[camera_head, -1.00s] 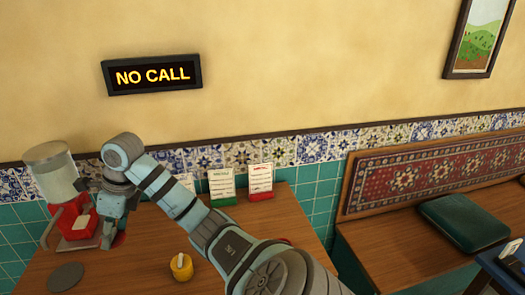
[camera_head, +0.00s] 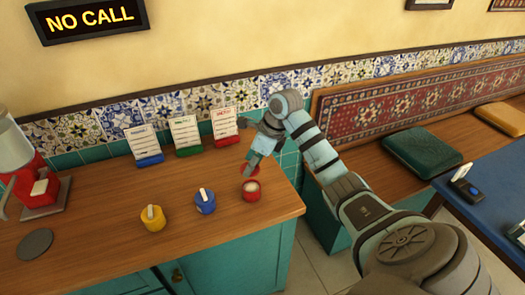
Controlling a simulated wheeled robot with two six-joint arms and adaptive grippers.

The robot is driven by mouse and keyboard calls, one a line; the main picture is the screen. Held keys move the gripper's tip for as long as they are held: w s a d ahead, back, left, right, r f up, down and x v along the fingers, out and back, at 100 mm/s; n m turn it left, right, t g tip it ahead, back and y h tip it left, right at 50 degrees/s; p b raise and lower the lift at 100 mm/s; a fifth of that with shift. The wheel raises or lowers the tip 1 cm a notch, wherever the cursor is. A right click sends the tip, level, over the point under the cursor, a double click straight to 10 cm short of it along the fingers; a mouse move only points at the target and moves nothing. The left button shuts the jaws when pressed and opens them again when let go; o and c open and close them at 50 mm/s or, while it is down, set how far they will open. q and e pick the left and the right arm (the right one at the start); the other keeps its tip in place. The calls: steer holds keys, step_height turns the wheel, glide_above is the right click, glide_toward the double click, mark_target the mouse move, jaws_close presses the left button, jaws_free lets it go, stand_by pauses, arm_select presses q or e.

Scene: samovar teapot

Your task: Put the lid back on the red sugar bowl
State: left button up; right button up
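The red sugar bowl (camera_head: 251,190) stands open on the wooden counter, near its right end, with pale contents showing at the top. My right gripper (camera_head: 250,168), whose arm comes in from the right, points down just behind the bowl. It appears shut on the red lid (camera_head: 254,170), which is small and partly hidden by the fingers. The lid is close behind the bowl's rim in the picture; its exact height is hard to tell. My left gripper is not in view.
Yellow (camera_head: 152,218) and blue (camera_head: 205,201) bowls stand left of the red one. Menu cards (camera_head: 186,134) line the wall. A red machine (camera_head: 38,185) and a dark round disc (camera_head: 36,243) are at far left. The counter (camera_head: 120,260) in front is clear.

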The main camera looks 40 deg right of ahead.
steer(key=shift+f+b, duration=2.45)
steer(key=shift+f, duration=0.6)
steer(key=shift+s+r+p, duration=0.1)
steer(key=shift+r+p, duration=0.05)
steer(key=shift+p, duration=0.15)
steer(key=shift+c, duration=0.2)
steer(key=o, duration=1.6)
steer(key=shift+o, duration=0.2)
